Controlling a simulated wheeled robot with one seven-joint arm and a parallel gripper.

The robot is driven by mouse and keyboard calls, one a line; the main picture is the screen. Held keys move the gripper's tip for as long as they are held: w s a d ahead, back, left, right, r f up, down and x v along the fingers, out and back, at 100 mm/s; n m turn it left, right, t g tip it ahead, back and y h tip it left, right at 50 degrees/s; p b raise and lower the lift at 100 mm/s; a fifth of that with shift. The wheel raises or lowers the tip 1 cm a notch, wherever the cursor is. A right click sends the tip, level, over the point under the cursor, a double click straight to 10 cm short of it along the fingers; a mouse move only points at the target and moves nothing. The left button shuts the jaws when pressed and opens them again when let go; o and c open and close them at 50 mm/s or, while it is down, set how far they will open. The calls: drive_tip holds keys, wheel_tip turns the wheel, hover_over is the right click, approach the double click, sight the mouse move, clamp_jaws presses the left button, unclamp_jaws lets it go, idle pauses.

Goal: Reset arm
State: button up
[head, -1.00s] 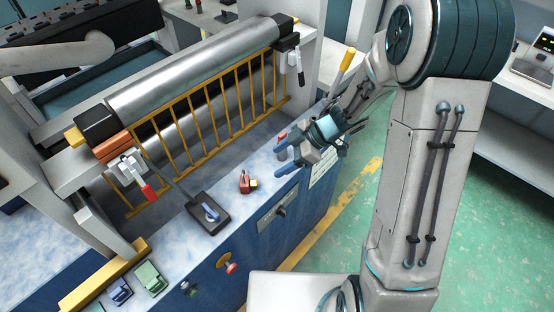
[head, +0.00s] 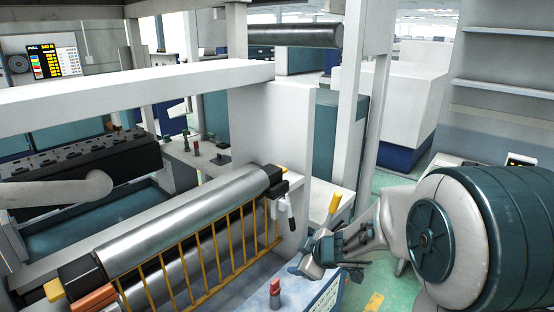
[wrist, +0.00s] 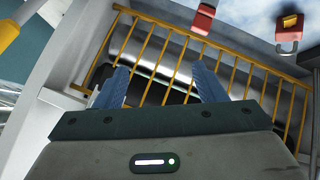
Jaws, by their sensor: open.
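In the head view my gripper (head: 308,266) is at the lower middle, to the right of the yellow guard rail, with its fingers hard to make out. In the wrist view my gripper (wrist: 161,75) has its two blue fingers spread apart with nothing between them. Behind the fingers are the yellow bars of the guard rail (wrist: 165,55). My arm's large teal and white joint fills the lower right of the head view.
A steel roller (head: 185,220) lies behind the guard rail at left. A red knob (head: 275,287) stands on the counter near my gripper, and a yellow handle (head: 335,203) stands behind it. A red padlock (wrist: 289,32) shows in the wrist view. Green floor is at right.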

drive_tip(key=s+d+r+m+h, duration=0.7)
drive_tip(key=d+m, duration=0.2)
drive_tip(key=d, duration=0.3)
drive_tip(key=s+a+m+g+y, duration=0.2)
drive_tip(key=s+a+m+g, duration=0.1)
drive_tip(key=s, duration=1.4)
drive_tip(key=shift+a+f+m+g, duration=0.2)
drive_tip(key=shift+f+m+g, duration=0.05)
drive_tip(key=shift+m+g, duration=0.55)
